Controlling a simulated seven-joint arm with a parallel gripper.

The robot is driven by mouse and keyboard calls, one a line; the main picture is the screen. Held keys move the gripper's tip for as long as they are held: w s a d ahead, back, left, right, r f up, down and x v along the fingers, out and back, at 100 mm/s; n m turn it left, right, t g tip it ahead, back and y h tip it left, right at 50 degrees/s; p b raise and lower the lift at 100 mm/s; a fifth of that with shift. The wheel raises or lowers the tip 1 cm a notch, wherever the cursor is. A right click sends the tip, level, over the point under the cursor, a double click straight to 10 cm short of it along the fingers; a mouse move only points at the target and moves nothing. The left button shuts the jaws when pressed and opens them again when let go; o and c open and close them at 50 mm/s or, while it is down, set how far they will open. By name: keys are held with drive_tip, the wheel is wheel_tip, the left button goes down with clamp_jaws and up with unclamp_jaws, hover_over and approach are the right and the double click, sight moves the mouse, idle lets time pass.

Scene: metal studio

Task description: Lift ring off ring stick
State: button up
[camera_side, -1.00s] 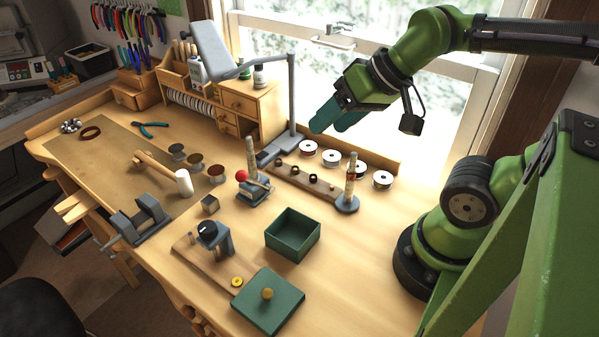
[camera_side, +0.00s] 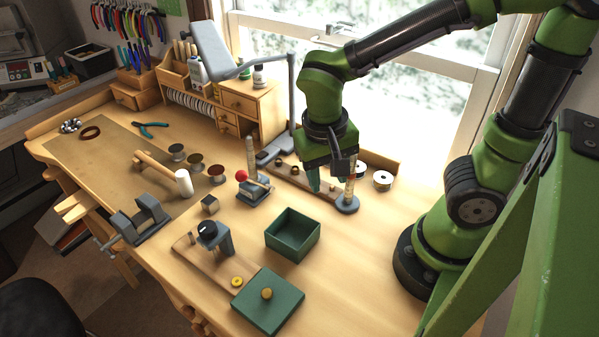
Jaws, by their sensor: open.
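A tapered ring stick (camera_side: 349,190) stands upright on a round grey base at the right of the bench. A second tapered stick (camera_side: 250,153) stands on a grey base to its left, beside a red-knobbed lever. My gripper (camera_side: 326,183) points down at the right-hand stick, with its teal fingers open. One finger is left of this stick; the other is largely hidden near the stick's upper part. The stick's top is close to the gripper body. I cannot make out a ring on either stick clearly at this size.
A wooden strip (camera_side: 325,191) with small rings lies behind and left of the right-hand stick. The bench right of the box is clear.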

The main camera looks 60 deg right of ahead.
drive_tip(key=d+f+m+g+h, duration=0.1)
drive_tip(key=d+f+m+h, duration=0.5)
drive_tip(key=d+m, duration=0.3)
drive_tip(key=shift+w+d+m, duration=0.2)
drive_tip(key=shift+m, duration=1.8)
drive_tip(key=shift+f, duration=0.1)
drive_tip(key=c, duration=0.7)
drive_tip(key=shift+c, duration=0.4)
drive_tip(key=shift+r, duration=1.45)
clamp_jaws()
